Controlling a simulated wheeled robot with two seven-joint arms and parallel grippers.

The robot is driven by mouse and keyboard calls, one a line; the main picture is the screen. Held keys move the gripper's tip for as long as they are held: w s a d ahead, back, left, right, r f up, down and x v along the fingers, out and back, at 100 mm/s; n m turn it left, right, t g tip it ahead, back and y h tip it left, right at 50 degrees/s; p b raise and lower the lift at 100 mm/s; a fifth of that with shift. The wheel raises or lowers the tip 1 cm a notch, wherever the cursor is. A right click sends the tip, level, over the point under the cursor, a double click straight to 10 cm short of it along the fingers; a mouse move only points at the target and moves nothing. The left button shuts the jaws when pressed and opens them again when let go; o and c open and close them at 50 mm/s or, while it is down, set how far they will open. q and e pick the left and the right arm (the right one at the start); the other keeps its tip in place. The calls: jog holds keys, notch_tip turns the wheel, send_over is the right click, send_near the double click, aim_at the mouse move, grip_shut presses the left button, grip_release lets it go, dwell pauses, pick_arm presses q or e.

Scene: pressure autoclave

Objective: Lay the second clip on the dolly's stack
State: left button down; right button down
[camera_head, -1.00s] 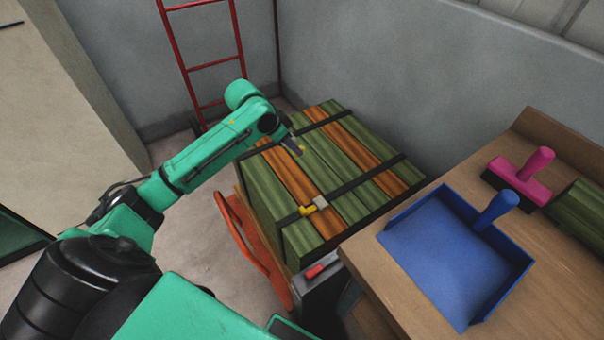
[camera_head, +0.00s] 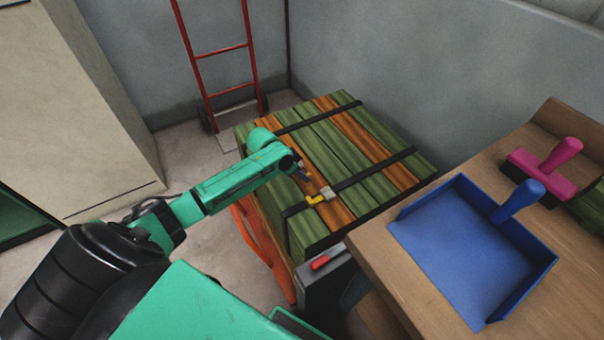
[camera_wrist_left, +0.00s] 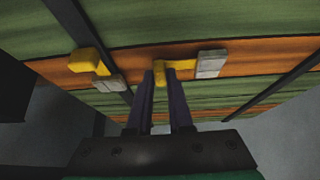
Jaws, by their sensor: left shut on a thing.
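The stack of green and orange boards (camera_head: 375,130) stands on the orange dolly (camera_head: 262,250), bound by two black straps. One clip (camera_head: 320,196), yellow with a grey block, lies on the nearer strap; it also shows in the left wrist view (camera_wrist_left: 88,62). My left gripper (camera_head: 303,174) is over the stack, just beyond that clip. In the left wrist view, my left gripper (camera_wrist_left: 161,75) is shut on the second clip (camera_wrist_left: 210,64), by its yellow part, over an orange board. I cannot tell whether this clip touches the board. My right gripper is out of view.
A wooden bench (camera_head: 375,255) at the right holds a blue tray (camera_head: 465,260) with an upright handle and a pink-handled tool (camera_head: 548,168). A red hand truck (camera_head: 222,50) stands against the back wall. A pale cabinet (camera_head: 75,110) is at the left.

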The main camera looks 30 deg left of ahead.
pick_arm(q)
jog(key=c, duration=0.9)
grip_release()
jog(key=shift+o, duration=0.4)
jog(key=shift+r, duration=0.25)
jog(key=p+v, duration=0.3)
jog(key=v, duration=0.8)
jog(key=shift+s+a+r, duration=0.15)
jog(key=shift+a+r, duration=0.05)
jog(key=shift+r, duration=0.15)
